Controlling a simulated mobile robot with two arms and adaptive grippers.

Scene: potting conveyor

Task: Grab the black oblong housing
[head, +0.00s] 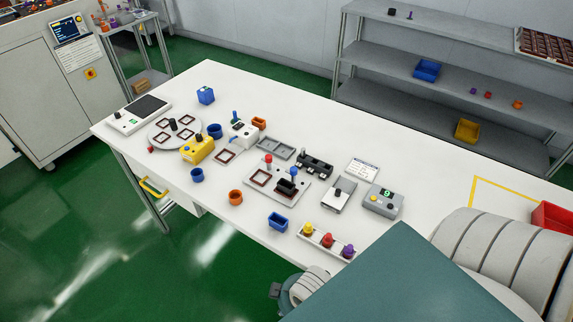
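Either could be the black oblong housing; at this size I cannot tell which. Neither is touched by a gripper.
Around the plate stand a grey tray (276,149), a grey box with a green display (382,201), a blue bin (278,222), an orange cup (235,197) and a white strip with coloured knobs (328,241). The table's back right (420,150) is clear.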

